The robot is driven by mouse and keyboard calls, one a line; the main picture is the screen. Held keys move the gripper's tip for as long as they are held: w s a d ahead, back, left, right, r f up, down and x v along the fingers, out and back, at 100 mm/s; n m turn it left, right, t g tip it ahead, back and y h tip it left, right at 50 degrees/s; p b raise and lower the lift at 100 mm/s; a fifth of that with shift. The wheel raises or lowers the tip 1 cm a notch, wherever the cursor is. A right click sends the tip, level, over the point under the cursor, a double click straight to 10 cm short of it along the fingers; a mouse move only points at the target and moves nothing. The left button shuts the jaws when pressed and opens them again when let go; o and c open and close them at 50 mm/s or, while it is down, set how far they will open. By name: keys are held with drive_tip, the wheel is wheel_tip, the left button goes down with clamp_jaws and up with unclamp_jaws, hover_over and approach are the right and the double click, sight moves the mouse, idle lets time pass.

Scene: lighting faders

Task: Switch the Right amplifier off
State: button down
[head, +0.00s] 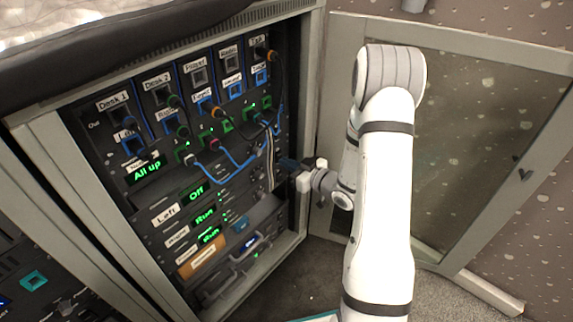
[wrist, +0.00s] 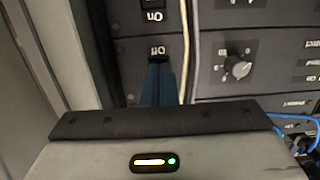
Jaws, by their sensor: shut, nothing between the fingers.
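The Right amplifier's label (head: 177,238) is in the head view, in the rack's lower half, beside a green display (head: 204,216) reading "Run". The Left amplifier's label (head: 166,214) is above it, with a display (head: 196,194) reading "Off". My gripper (head: 286,163) is at the rack's right side. In the wrist view, where text is upside down, the blue fingers (wrist: 158,66) are together and empty, their tips by an "Off" mark (wrist: 158,50) and a dark slot. They hide most of the switch there; contact and switch position cannot be told.
A knob (wrist: 239,69) is right of the fingers in the wrist view. A pale cable (wrist: 188,60) runs close beside them. Blue patch cables (head: 230,157) hang across the rack front. The open rack door (head: 450,150) stands behind my arm.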

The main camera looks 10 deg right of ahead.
drive_tip(key=shift+w+a, duration=0.25)
drive_tip(key=shift+f, duration=0.1)
drive_tip(key=f+p+v, duration=0.1)
drive_tip(key=f+v, duration=0.2)
drive_tip(key=v, duration=1.1)
drive_tip(key=shift+s+f, duration=0.2)
drive_tip(key=shift+d, duration=0.15)
